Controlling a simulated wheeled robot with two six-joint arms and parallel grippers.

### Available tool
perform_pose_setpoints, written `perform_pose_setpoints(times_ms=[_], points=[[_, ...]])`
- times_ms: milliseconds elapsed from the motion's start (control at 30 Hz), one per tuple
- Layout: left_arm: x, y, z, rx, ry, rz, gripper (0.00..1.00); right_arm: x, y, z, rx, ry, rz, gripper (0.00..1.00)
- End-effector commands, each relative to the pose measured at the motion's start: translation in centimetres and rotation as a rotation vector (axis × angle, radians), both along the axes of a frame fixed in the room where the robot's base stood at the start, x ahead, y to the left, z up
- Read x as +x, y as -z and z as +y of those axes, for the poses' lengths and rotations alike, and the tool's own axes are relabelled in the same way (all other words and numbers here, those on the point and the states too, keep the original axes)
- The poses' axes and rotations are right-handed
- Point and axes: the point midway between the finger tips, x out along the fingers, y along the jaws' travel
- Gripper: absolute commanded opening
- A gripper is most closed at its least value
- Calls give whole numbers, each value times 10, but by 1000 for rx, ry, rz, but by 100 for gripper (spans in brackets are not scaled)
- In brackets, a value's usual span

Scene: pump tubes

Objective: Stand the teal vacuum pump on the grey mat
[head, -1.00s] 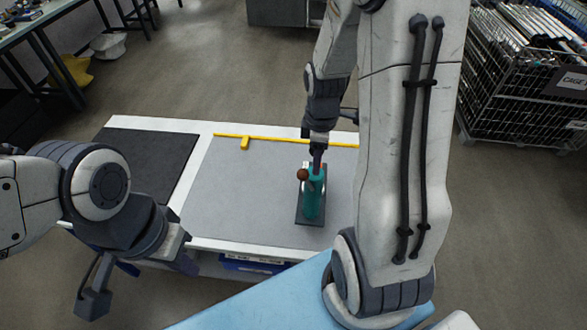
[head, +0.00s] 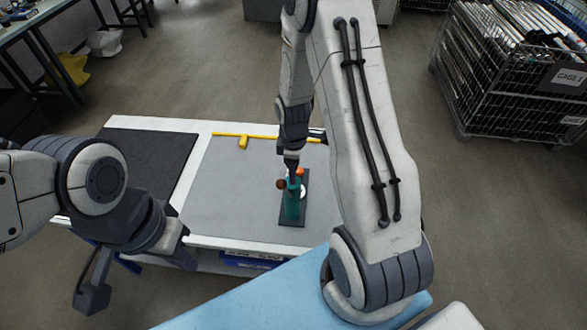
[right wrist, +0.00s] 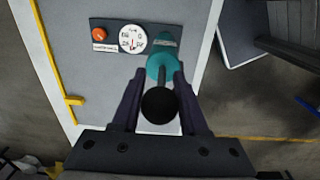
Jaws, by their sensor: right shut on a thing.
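The teal vacuum pump (head: 292,206) is a teal cylinder on a dark base plate, over the right part of the grey mat (head: 225,195). Its base plate in the right wrist view carries an orange knob (right wrist: 99,34) and a white gauge (right wrist: 132,38). My right gripper (head: 292,176) comes down from above and is shut on the pump; in the right wrist view its fingers flank the teal body (right wrist: 162,68) and a black ball. I cannot tell whether the base touches the mat. My left gripper (head: 182,258) hangs at the table's front left, its fingers unclear.
A dark mat (head: 148,165) covers the table's left side. A yellow bar (head: 243,141) lies along the grey mat's far edge. The grey mat's left and middle are clear. A wire cage (head: 510,95) of tubes stands on the floor at far right.

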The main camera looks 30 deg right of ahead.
Motion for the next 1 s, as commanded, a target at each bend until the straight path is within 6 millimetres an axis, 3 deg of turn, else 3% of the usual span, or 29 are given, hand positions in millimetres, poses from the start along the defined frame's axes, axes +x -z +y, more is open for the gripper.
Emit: perform_pose_setpoints(times_ms=[33,100,433,567,1000], points=[[0,0,0,0,0,0,0,-1,1,0,1,0,3,55],[0,0,0,0,0,0,0,-1,1,0,1,0,3,73],[0,1,0,0,0,0,0,0,-1,0,0,0,1,73],[0,4,0,0,-1,0,0,0,-11,0,0,0,-2,73],[0,22,0,0,-3,0,0,-2,-93,1,-1,0,-5,73]])
